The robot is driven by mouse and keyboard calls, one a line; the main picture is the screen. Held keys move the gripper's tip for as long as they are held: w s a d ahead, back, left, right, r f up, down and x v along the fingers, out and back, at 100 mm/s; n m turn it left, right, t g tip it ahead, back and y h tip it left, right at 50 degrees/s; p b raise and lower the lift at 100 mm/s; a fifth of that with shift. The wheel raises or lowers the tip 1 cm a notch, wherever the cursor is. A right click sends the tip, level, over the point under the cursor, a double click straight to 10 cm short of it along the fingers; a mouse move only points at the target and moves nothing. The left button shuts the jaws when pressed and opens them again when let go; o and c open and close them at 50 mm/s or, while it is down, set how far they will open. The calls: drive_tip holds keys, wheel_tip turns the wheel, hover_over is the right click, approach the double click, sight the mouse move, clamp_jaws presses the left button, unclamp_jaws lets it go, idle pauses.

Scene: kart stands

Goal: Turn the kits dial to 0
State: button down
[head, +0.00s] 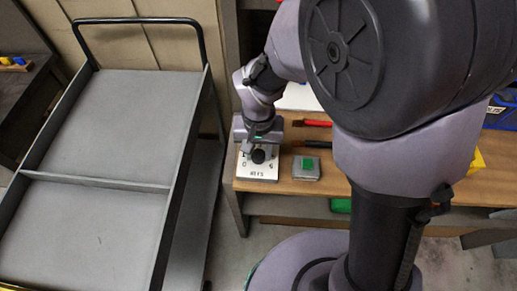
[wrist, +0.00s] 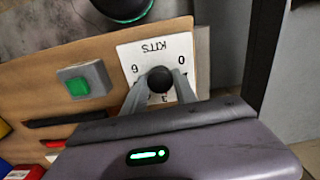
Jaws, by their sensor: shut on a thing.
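The kits dial is a round black knob (wrist: 160,80) on a white plate (wrist: 183,46) marked KITS, with digits around the knob. In the wrist view the plate appears upside down, with 0 at its right and 6 at its left; other digits are partly covered by the fingers. My gripper (wrist: 161,85) is shut on the knob, one finger on each side. Which digit the knob points to cannot be told. In the head view the knob (head: 258,156) and plate (head: 257,172) sit at the bench's left end, under my gripper (head: 258,150).
A grey box with a green button (head: 307,164) stands right of the plate on the wooden bench (head: 330,185). Red and dark tools (head: 312,123) lie behind it. A grey two-section cart (head: 95,185) stands to the left.

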drive_tip(key=n+p, duration=0.2)
drive_tip(key=n, duration=0.3)
drive_tip(key=shift+r, duration=0.1)
drive_tip(key=n+p, duration=0.2)
drive_tip(key=n, duration=0.3)
drive_tip(key=shift+n, duration=0.4)
drive_tip(key=n+p, duration=0.2)
drive_tip(key=n, duration=0.3)
drive_tip(key=shift+n, duration=0.3)
drive_tip(key=n+p, duration=0.2)
drive_tip(key=n, duration=0.3)
drive_tip(key=shift+n, duration=0.4)
drive_tip(key=c, duration=1)
unclamp_jaws()
drive_tip(key=shift+o, duration=0.2)
